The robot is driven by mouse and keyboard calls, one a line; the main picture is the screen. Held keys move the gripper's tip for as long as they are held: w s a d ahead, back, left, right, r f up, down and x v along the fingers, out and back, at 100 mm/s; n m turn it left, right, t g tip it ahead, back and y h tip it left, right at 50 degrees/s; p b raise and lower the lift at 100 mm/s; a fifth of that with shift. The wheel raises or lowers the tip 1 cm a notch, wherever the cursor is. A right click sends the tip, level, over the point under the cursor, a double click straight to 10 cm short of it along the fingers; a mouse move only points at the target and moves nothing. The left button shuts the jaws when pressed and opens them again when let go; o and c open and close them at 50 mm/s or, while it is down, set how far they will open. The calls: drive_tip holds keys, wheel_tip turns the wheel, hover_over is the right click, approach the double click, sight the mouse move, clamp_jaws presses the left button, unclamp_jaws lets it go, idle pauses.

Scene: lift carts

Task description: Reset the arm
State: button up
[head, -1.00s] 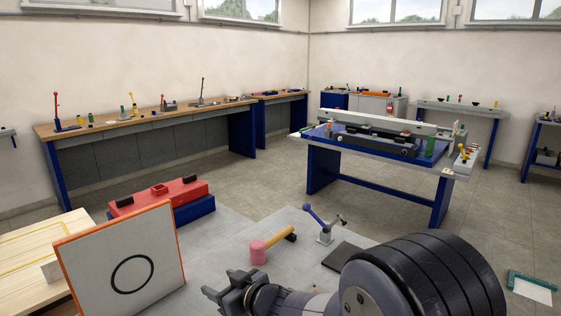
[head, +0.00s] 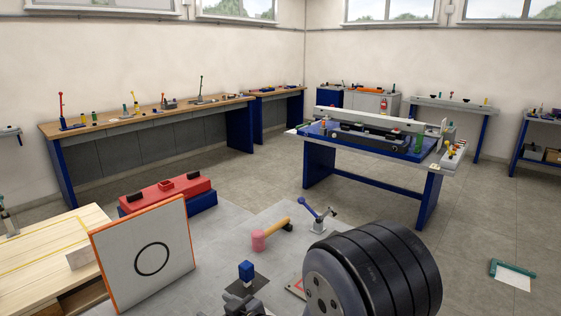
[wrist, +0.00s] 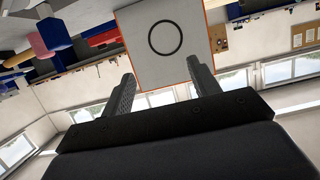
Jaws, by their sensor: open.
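My gripper (wrist: 160,68) is open and empty in the wrist view, its two black fingers spread apart. In the head view only a small grey part of my wrist shows at the bottom edge, and the fingertips cannot be made out. My black arm joint fills the bottom right of the head view. A white panel with an orange edge and a black ring (head: 150,232) stands tilted at the lower left. The panel also shows beyond the fingertips in the wrist view (wrist: 150,70), apart from them as far as I can tell.
A blue block (head: 246,270) stands on a dark plate just above my wrist. A pink-headed mallet (head: 259,241) and a blue-handled lever (head: 318,222) lie beyond. A red case (head: 170,197) and pale wooden boards (head: 50,240) are left. Open floor (head: 470,235) lies right.

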drive_tip(key=shift+s+f, duration=0.15)
drive_tip(key=shift+f, duration=2.2)
